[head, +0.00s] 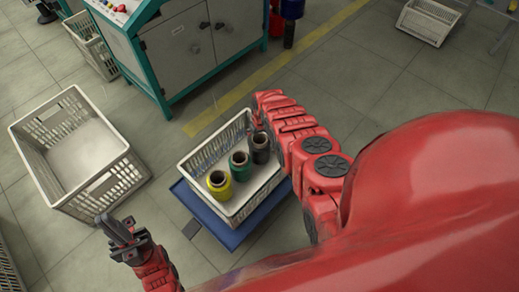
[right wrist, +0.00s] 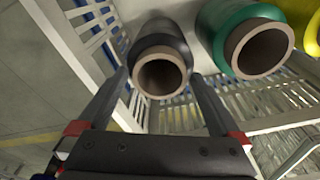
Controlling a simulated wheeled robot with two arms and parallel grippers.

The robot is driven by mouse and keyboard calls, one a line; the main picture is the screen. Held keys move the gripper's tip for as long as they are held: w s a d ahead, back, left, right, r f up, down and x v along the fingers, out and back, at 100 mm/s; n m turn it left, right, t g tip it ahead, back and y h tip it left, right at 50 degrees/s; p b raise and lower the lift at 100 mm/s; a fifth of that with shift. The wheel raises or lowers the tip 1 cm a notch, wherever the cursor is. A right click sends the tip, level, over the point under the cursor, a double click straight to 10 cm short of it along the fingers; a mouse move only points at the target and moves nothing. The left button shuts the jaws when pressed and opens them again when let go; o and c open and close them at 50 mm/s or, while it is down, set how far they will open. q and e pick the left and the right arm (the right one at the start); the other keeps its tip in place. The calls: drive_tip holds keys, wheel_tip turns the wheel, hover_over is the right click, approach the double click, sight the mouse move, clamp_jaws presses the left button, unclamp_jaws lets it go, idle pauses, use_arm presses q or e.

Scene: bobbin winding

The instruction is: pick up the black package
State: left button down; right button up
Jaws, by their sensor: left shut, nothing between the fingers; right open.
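The black package (head: 260,148) is a black yarn bobbin with a tan hollow core. It stands in a white slatted crate (head: 237,211), beside a green bobbin (head: 239,166) and a yellow bobbin (head: 219,185). In the right wrist view the black package (right wrist: 161,50) lies between the two fingers of my open right gripper (right wrist: 158,76); whether they touch it I cannot tell. In the head view that gripper is mostly hidden by its red arm at the crate's right end. My left gripper (head: 107,220) is shut and empty, left of the crate.
The crate sits on a blue base (head: 231,238). A larger, empty white crate (head: 125,177) stands to the left. A grey and teal machine cabinet (head: 185,50) stands behind. The green bobbin (right wrist: 256,45) is close beside the black one. Crate walls surround the bobbins.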

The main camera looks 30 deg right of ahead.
drive_tip(key=shift+f, duration=0.3)
clamp_jaws()
idle(0.4)
